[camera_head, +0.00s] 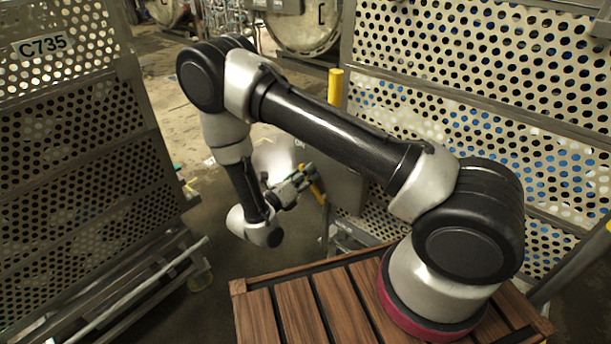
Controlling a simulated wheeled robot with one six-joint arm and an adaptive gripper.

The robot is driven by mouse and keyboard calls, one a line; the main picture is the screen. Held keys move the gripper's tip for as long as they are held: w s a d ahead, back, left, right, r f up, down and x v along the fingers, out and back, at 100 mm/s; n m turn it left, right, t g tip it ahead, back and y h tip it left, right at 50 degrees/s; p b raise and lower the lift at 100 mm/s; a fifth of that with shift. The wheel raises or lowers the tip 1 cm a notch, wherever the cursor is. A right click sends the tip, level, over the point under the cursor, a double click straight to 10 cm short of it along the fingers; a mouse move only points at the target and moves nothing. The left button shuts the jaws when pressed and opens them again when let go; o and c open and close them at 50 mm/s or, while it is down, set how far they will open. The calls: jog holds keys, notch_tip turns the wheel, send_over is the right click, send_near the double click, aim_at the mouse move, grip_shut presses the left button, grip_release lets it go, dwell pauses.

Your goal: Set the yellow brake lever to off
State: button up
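A short yellow bar (317,188), which looks like the brake lever, shows at the tip of my gripper (306,177). It stands in front of a grey plate (343,187) on the left edge of the right-hand perforated cart. White lettering that seems to read "ON" (299,143) shows near the plate's upper left, partly behind my arm. My gripper reaches toward the plate from the left and is at or very near the yellow bar. The fingers are small and overlap the bar, so contact and finger opening are unclear. No "OFF" marking is visible.
A perforated cart marked C735 (70,140) stands at left. Another perforated cart (480,70) fills the right. A yellow post (335,87) rises at its left edge. Bare floor (165,80) lies between the carts. A slatted wooden top (300,305) is beneath my arm's base.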

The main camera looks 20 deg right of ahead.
grip_shut()
jog(key=shift+s+d+r+m, duration=0.25)
jog(key=shift+s+r+m, duration=0.15)
jog(key=shift+m, duration=0.35)
jog(key=shift+s+d+r+m, duration=0.25)
jog(key=shift+s+m, duration=0.15)
jog(key=shift+m, duration=0.35)
jog(key=shift+o, duration=2.2)
grip_release()
jog(key=v, duration=1.2)
